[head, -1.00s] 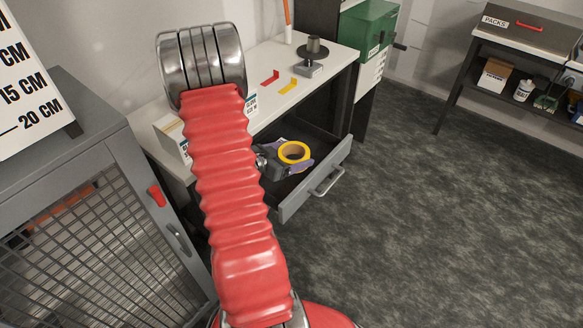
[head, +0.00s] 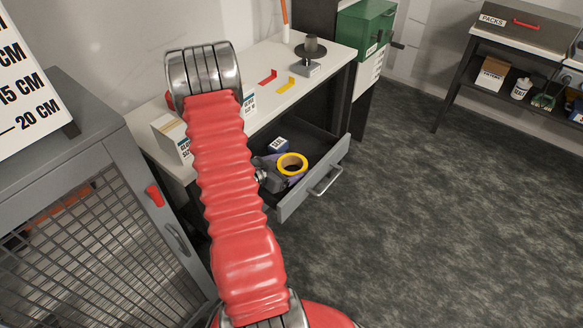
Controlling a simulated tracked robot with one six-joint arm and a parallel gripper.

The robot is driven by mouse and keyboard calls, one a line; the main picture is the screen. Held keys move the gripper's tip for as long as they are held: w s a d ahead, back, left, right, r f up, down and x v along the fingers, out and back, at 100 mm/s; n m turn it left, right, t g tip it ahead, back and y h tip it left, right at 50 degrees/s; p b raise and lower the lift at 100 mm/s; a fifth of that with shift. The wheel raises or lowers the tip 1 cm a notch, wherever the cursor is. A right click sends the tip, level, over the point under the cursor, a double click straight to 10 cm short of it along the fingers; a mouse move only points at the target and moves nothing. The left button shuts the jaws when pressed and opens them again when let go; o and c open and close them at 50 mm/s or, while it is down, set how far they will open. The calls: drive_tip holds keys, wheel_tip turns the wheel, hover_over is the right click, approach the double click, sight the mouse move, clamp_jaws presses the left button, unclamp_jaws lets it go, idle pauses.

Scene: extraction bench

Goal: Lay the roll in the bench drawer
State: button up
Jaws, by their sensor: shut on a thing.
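The roll (head: 292,157), a yellow ring with a dark centre, shows over the open bench drawer (head: 312,189). My gripper (head: 288,174), dark grey with purple parts, is shut on the roll at its near left side. My red arm hides part of the gripper. The drawer is pulled out from under the white bench top, with a grey front and a metal handle (head: 326,181). I cannot tell whether the roll touches the drawer floor or is held above it.
A small blue and white box (head: 278,145) lies in the drawer behind the roll. The bench top (head: 268,57) bears red and yellow pieces (head: 286,81) and a small stand (head: 308,58). A grey mesh cabinet (head: 95,150) stands left. The floor at right is clear.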

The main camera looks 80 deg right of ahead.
drive_tip(key=shift+f, duration=0.2)
drive_tip(key=o, duration=0.9)
drive_tip(key=shift+f, duration=0.1)
drive_tip(key=shift+c, duration=0.2)
drive_tip(key=shift+w+a+r, duration=0.35)
drive_tip(key=shift+w+a, duration=0.05)
drive_tip(key=shift+a, duration=0.05)
drive_tip(key=v, duration=1.1)
drive_tip(key=shift+s, duration=0.15)
drive_tip(key=shift+f, duration=0.1)
